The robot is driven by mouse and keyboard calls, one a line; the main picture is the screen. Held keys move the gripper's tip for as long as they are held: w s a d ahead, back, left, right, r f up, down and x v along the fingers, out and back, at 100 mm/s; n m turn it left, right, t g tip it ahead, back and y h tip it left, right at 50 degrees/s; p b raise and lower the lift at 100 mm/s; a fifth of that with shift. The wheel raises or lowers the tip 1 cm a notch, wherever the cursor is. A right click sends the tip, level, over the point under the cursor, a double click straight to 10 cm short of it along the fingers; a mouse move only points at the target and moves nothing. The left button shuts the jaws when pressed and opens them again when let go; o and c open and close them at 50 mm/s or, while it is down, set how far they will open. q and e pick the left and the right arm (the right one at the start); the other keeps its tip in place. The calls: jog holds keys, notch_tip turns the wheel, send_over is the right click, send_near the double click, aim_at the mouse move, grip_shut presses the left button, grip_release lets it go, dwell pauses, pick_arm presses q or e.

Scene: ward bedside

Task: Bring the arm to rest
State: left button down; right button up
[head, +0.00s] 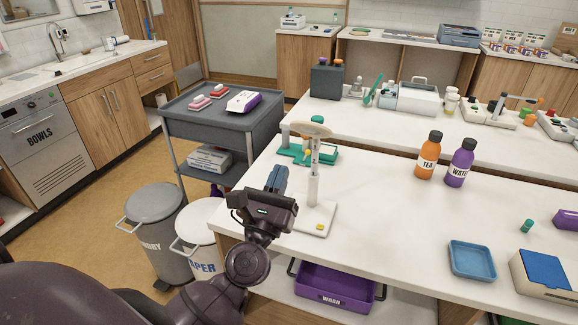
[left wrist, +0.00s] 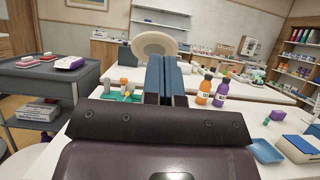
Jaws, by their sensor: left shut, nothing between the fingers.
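My left gripper (head: 277,178) is in the head view, above the left front part of the white table (head: 386,226). It is shut and empty. It also shows in the left wrist view (left wrist: 164,62), with its two blue fingers pressed together and pointing away over the table. A stand with a round beige top (head: 311,130) and a white base is just right of the gripper in the head view. In the left wrist view the round top (left wrist: 154,44) shows behind the fingertips. I cannot tell whether gripper and stand touch. My right gripper is in neither view.
Orange (head: 428,156) and purple (head: 460,163) bottles stand on the table. A blue tray (head: 471,261) is at the right, a green rack (head: 290,151) behind the stand. A purple WASH bin (head: 334,288) is below. A grey cart (head: 222,118) and two lidded bins (head: 155,203) stand left.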

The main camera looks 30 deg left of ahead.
pick_arm(q)
jog(key=shift+s, duration=0.2)
jog(key=w+d+f+m+g+h, duration=0.1)
jog(key=d+f+m+g+h, duration=0.3)
jog(key=m, duration=1.1)
jog(key=d+f+m+h, duration=0.1)
jog(key=f+m+h, duration=0.55)
jog(key=m, duration=0.95)
jog(key=s+a+f+m+g+y, duration=0.2)
jog(key=s+f, duration=0.5)
jog(key=f, duration=0.4)
jog(key=s+a+f+m+g+y, duration=0.2)
jog(key=s+f+m+g, duration=0.3)
jog(key=f, duration=0.6)
jog(key=shift+s+a+f+m+y, duration=0.15)
jog(key=shift+s+m+y, duration=0.3)
jog(key=shift+s+m, duration=0.45)
